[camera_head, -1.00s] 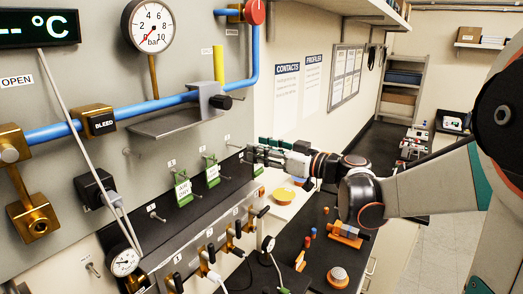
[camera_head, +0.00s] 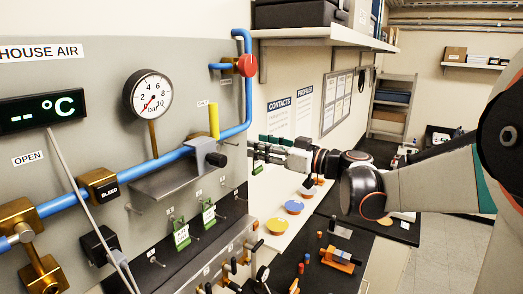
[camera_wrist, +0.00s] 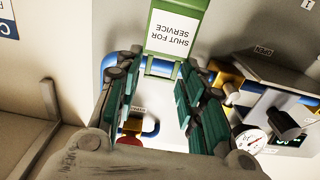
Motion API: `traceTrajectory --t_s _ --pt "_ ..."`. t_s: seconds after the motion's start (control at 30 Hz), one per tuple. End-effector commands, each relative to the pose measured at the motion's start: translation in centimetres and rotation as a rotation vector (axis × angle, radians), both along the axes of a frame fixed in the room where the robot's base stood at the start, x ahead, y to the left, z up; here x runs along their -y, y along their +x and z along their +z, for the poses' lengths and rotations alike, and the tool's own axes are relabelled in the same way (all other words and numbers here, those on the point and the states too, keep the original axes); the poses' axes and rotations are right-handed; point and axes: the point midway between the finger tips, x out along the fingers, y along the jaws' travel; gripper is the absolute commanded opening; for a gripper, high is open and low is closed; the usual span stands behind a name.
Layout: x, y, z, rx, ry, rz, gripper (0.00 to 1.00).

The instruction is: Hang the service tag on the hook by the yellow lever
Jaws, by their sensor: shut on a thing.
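My gripper (camera_head: 256,151) is near the right edge of the wall panel, at about the height of the black knob beside the yellow lever. In the wrist view, the fingers (camera_wrist: 157,95) are shut on the green service tag (camera_wrist: 158,68), whose white label reads "SHUT FOR SERVICE" upside down. The yellow lever (camera_head: 214,120) stands upright above the blue pipe, left of my gripper. I cannot clearly pick out the hook by it.
Two green tags hang lower on the panel, one (camera_head: 181,232) left of the other (camera_head: 208,214). A grey ledge (camera_head: 170,186) sticks out below the pipe. A red knob (camera_head: 249,66) is above.

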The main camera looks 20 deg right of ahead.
Motion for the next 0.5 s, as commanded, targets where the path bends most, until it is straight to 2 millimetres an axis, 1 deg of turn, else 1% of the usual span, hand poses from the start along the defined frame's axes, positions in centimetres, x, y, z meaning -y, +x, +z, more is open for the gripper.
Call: traceTrajectory --t_s 0.33,0.5 --pt "-0.02 -0.02 -0.17 0.000 0.000 0.000 0.00" --pt "-0.59 0.71 -0.13 0.000 0.000 0.002 0.00"
